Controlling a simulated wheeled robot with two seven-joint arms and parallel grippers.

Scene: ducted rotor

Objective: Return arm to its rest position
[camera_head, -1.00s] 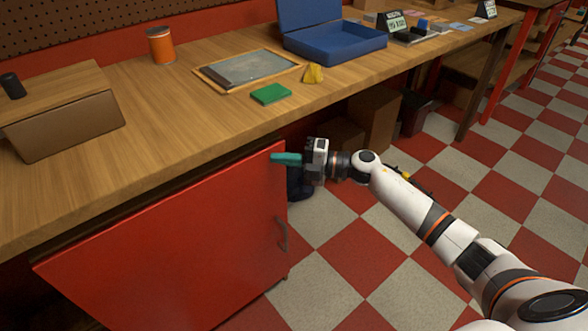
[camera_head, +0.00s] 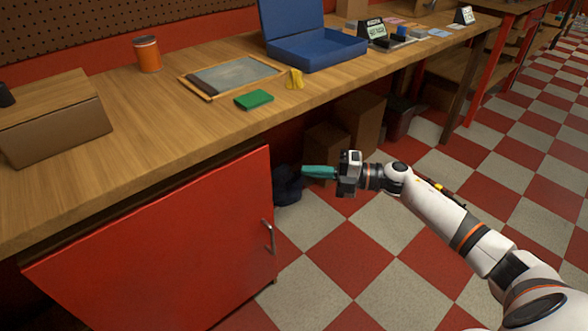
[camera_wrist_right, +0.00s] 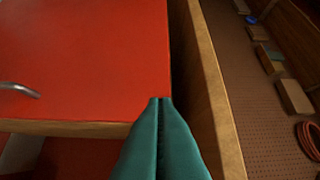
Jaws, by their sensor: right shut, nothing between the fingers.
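My right arm (camera_head: 455,220) comes in from the lower right in the head view. Its gripper (camera_head: 306,172) has teal fingers pointing left, in front of the bench and to the right of the red cabinet door (camera_head: 160,250). In the wrist view the teal fingertips (camera_wrist_right: 160,100) are together with nothing between them. The red door (camera_wrist_right: 80,60) fills the left of that view, with its metal handle (camera_wrist_right: 18,89) at the left edge. Whether the fingers touch the door cannot be told from the wrist view; in the head view they look apart. My left gripper does not show.
The wooden bench (camera_head: 130,180) holds a blue open case (camera_head: 320,55), a green block (camera_head: 254,100), a yellow object (camera_head: 295,79), a framed panel (camera_head: 232,75), an orange can (camera_head: 147,54) and a cardboard box (camera_head: 60,135). Boxes (camera_head: 365,120) stand beneath. The checkered floor (camera_head: 400,275) is open.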

